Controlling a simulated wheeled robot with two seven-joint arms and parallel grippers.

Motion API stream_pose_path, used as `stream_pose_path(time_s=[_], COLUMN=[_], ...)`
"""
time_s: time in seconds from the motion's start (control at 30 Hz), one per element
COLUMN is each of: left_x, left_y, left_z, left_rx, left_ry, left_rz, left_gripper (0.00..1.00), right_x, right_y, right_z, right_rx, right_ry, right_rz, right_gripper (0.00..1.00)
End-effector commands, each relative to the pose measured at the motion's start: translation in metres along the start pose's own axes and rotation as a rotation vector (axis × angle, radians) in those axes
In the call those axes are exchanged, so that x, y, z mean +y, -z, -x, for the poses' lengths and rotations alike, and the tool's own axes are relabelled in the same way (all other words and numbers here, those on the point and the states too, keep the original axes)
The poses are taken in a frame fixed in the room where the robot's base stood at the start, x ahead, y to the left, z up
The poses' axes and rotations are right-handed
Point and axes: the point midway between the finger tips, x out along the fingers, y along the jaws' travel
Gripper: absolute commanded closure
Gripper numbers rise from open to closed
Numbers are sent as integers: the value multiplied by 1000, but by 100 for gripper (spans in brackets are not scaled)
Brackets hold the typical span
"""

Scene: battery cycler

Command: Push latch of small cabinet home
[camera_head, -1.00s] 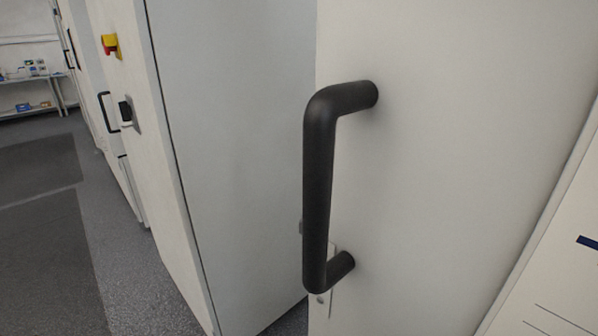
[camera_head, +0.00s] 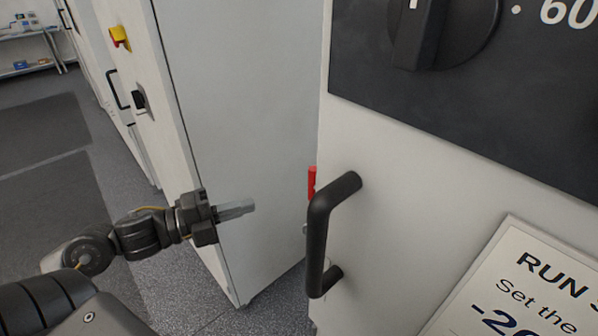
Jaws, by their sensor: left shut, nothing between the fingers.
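The small cabinet (camera_head: 400,175) stands at the right, with a black bar handle (camera_head: 317,240) on its white front. A small red upright piece (camera_head: 312,182) shows at the cabinet's left edge, just above and behind the handle. It may be the latch or its lever; the handle and edge hide part of it, so I cannot tell its position. My left gripper (camera_head: 252,206) is shut and empty, its pale fingers pointing right. In the picture it is left of the red piece and handle, apart from both. My right gripper is not in view.
A dark panel with a black dial (camera_head: 440,30) is above the handle, and a printed sign (camera_head: 510,290) is at lower right. A tall grey cabinet (camera_head: 235,110) stands behind my left gripper. Open floor (camera_head: 50,190) lies at the left.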

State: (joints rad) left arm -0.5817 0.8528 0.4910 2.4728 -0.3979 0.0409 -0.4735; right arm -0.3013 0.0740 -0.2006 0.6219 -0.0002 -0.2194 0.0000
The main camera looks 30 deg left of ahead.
Motion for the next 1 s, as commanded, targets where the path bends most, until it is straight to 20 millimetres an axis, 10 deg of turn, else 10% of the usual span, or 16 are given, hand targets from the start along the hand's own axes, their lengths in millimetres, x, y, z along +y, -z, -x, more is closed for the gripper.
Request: stream_pose_path(time_s=[0.37,1.0], left_x=[-12,-16], left_y=[15,17], left_z=[-8,-85], left_rx=[40,36], left_ry=[7,11], left_rz=[-41,-37], left_gripper=[100,100], right_x=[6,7], right_y=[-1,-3], right_z=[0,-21], right_rx=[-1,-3], right_ry=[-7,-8], right_rz=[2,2], right_gripper=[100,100])
